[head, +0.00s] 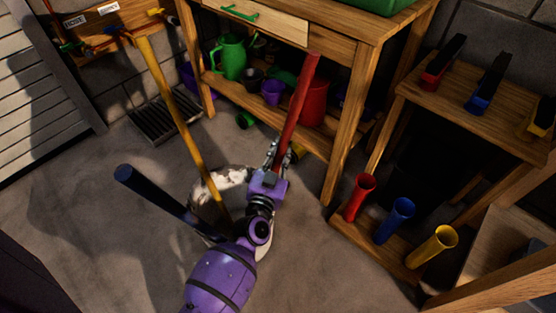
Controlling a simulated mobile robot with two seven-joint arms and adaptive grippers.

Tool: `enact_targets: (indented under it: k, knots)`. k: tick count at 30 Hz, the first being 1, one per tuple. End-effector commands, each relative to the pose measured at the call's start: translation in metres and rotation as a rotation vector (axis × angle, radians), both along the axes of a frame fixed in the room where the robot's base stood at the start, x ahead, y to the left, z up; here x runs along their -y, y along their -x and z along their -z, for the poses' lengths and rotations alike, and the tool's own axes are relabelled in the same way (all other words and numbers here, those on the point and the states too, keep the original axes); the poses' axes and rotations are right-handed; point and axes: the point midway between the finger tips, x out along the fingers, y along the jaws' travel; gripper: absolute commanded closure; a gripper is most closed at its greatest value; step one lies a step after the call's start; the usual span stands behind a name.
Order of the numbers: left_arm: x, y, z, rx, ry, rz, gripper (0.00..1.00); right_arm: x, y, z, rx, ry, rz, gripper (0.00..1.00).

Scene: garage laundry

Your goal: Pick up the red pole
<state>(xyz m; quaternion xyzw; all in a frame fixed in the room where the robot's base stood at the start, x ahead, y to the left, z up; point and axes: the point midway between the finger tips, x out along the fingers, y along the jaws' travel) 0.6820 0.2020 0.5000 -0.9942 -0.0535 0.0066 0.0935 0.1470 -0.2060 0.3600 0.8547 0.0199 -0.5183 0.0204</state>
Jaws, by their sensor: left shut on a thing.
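The red pole (299,102) is a straight rod that leans up and to the right, its upper end in front of the wooden workbench. My left gripper (273,156) is shut on its lower part, above the rim of a round pale container (234,179). The pole's lower end is hidden by the gripper and arm, so I cannot tell whether it is inside the container. A yellow pole (172,98) and a dark blue pole (160,199) lean out of the container on its left side. My right gripper is not in view.
The wooden workbench (345,110) holds a green jug (231,57) and several pots on its lower shelf. A stand at right carries red (359,195), blue (395,219) and yellow (434,245) tubes. A drain grate (168,118) lies by the wall. Floor at left is clear.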

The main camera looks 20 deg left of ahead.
Motion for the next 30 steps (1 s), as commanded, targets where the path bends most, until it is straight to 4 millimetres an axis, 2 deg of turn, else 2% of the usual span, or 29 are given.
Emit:
enact_targets:
  k: [12, 18, 24, 30]
  knots:
    - [0.000, -0.001, -0.111, 0.012, 0.004, -0.003, 1.00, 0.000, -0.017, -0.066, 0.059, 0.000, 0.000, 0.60]
    - [0.000, -0.001, -0.154, 0.010, 0.003, -0.002, 1.00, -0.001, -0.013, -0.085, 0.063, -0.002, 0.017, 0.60]
    - [0.000, -0.001, -0.174, 0.005, 0.000, 0.000, 1.00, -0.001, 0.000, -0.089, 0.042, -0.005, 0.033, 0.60]
    - [0.000, -0.001, -0.177, 0.004, 0.002, 0.000, 1.00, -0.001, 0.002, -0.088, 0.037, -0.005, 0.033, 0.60]
